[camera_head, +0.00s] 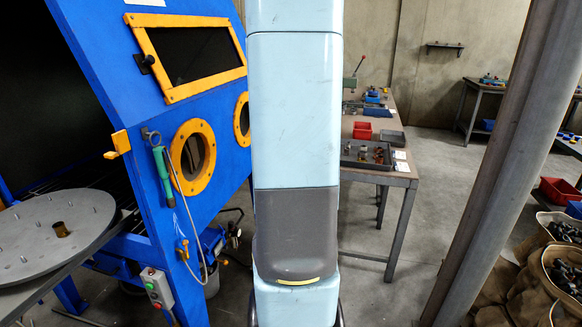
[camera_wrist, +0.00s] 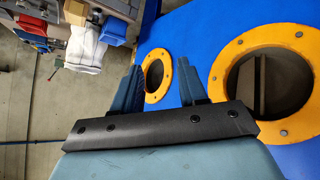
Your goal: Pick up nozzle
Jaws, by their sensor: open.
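A slim green-handled piece (camera_head: 163,176) hangs upright from a hook on the front of the blue blasting cabinet (camera_head: 140,215) in the head view. A pale hose loops down beside it; it looks like the nozzle. My gripper (camera_wrist: 162,70) shows in the wrist view with its two dark fingers wide apart and nothing between them. It faces the blue cabinet wall near the yellow-ringed ports. The green piece cannot be made out in the wrist view. My gripper does not show in the head view.
A round grey turntable (camera_head: 50,235) with pegs stands at the cabinet's open left side. A control box (camera_head: 157,287) sits low on the cabinet. A workbench (camera_head: 385,178) with trays stands behind, and a grey post (camera_head: 500,165) rises at right. Floor between bench and post is clear.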

